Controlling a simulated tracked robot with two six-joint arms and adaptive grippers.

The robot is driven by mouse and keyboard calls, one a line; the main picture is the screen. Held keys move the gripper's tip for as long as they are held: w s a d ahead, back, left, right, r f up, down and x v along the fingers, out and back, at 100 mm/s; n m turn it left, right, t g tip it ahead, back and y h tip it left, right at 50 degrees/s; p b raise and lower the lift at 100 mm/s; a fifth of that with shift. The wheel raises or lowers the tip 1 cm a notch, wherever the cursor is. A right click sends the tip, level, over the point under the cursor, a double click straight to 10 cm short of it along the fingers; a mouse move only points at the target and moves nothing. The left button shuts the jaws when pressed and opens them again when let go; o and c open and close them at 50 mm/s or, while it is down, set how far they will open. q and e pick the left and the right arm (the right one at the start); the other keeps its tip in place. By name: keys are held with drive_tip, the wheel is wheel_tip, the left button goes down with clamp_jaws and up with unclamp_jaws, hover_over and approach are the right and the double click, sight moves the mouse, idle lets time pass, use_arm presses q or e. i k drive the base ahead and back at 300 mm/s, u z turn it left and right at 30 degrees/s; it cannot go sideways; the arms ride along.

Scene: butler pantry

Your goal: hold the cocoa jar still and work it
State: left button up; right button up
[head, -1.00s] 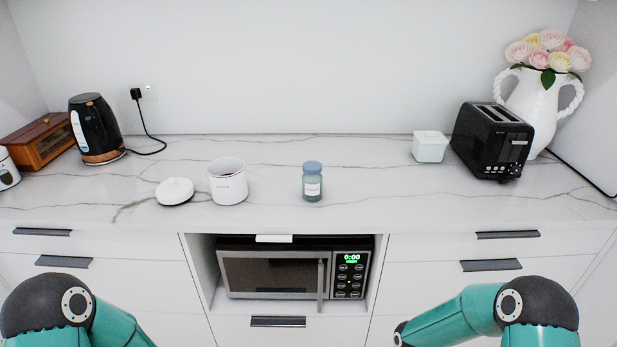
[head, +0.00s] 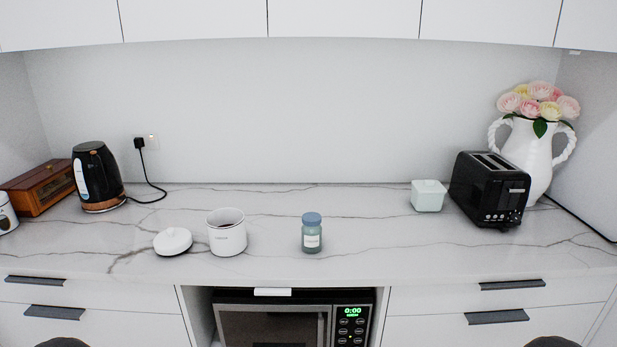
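The cocoa jar (head: 227,238) is a white canister with faint lettering, standing upright and open on the marble counter, left of centre. Dark contents show inside its rim. A white round lid (head: 173,242) with a knob lies on the counter just left of it. A small blue-green jar (head: 312,238) with a blue cap and a pale label stands upright to its right. Neither of my grippers shows; only small dark parts of my arms appear at the bottom edge.
A black kettle (head: 97,178) and a wooden box (head: 41,188) stand at the left. A microwave (head: 292,322) sits below the counter. The counter's middle right is clear.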

sight(311, 237)
drive_tip(key=z, duration=1.15)
drive_tip(key=i, duration=0.15)
drive_tip(key=u, duration=2.75)
drive_tip(key=k, duration=1.05)
drive_tip(key=z, duration=0.45)
drive_tip(key=i, duration=1.35)
drive_tip(key=z, duration=0.1)
